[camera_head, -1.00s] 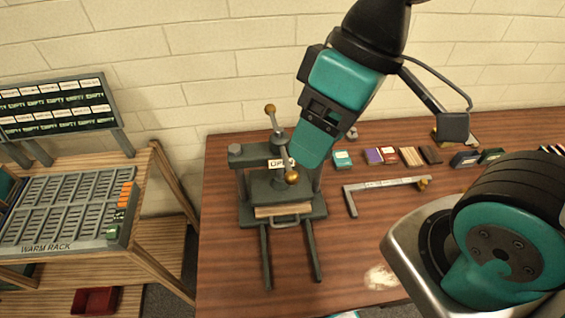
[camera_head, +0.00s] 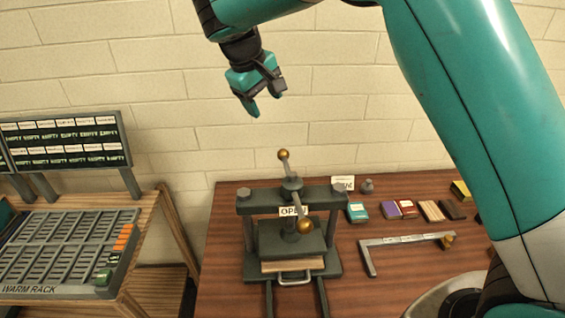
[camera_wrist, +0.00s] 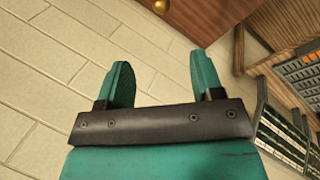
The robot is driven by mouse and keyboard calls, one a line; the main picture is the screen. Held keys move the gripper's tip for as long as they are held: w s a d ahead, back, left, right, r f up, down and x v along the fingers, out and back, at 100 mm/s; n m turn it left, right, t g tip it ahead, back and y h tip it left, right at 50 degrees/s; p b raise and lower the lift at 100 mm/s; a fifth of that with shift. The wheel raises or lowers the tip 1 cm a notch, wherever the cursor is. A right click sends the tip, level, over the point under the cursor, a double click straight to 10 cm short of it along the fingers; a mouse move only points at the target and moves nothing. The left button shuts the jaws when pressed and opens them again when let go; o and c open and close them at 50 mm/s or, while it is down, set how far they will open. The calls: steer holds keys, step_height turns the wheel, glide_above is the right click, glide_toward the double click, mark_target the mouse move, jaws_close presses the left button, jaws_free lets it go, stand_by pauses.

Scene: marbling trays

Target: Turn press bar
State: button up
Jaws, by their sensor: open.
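The press (camera_head: 291,234) is a dark green metal frame on the wooden table, with a label reading OPEN. Its press bar (camera_head: 292,184) sits on top of the screw and has a brass ball at each end, one at the far upper left and one at the near lower right. A pale block lies under the press plate (camera_head: 290,240). My gripper (camera_head: 265,110) is open and empty, raised in front of the wall, above and to the left of the press bar and well apart from it. Its two teal fingers (camera_wrist: 160,82) show in the wrist view with nothing between them.
A warm rack (camera_head: 62,245) with slots stands at the left under a board of EMPTY labels (camera_head: 66,143). An angled metal bar (camera_head: 405,240) and several small blocks (camera_head: 430,210) lie on the table right of the press. My upper arm covers the right side.

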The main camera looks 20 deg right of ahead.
mark_target(281, 152)
steer(key=shift+m+h, duration=0.4)
steer(key=p+x, duration=0.1)
steer(key=x, duration=0.5)
steer(key=w+a+p+x, duration=0.1)
steer(key=x, duration=0.6)
steer(key=a+p+x, duration=0.1)
steer(key=p+x, duration=0.1)
steer(key=x, duration=0.4)
steer(key=shift+w+d+f, duration=0.2)
steer(key=shift+f, duration=0.45)
steer(key=shift+c, duration=0.4)
steer(key=shift+a, duration=0.1)
jaws_close()
